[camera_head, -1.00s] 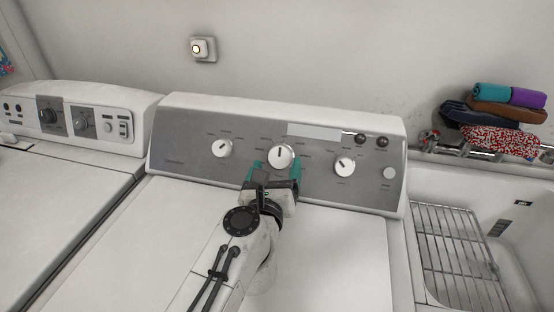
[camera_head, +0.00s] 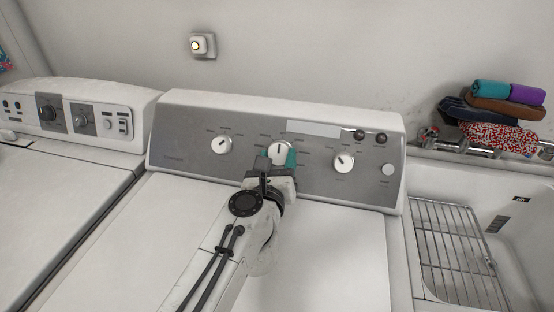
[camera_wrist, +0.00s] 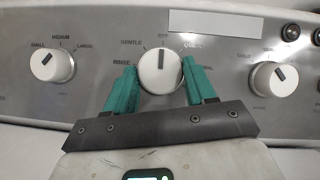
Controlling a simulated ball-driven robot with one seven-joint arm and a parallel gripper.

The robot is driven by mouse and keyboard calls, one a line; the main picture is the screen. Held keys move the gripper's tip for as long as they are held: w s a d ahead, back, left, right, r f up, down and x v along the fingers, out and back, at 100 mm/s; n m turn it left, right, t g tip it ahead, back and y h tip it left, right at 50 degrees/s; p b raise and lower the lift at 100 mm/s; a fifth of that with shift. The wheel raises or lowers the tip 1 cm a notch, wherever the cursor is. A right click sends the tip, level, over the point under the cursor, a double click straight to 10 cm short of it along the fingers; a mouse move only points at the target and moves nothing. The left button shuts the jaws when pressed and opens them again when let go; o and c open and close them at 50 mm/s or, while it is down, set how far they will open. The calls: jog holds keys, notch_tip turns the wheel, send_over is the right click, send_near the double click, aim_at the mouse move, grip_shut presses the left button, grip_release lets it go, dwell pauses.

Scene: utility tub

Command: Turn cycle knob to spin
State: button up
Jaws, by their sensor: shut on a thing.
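The cycle knob (camera_head: 278,151) is the middle white dial on the washer's grey panel. In the wrist view the cycle knob (camera_wrist: 160,70) has its dark mark pointing about straight up. Labels reading GENTLE and RINSE are at its left; others are partly hidden or too blurred to read, and I cannot make out a spin label. My gripper (camera_head: 277,160) is at the panel with its teal fingers on either side of the knob. In the wrist view my gripper (camera_wrist: 160,73) is shut on the knob, which sits between the fingertips.
A left knob (camera_head: 221,146) and a right knob (camera_head: 343,162) flank it. A second machine's panel (camera_head: 70,117) is at left. A sink with a wire rack (camera_head: 455,255) and folded cloths (camera_head: 497,116) are at right. The washer's lid (camera_head: 340,255) is clear.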

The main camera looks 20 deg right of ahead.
jog(key=shift+c, duration=1.1)
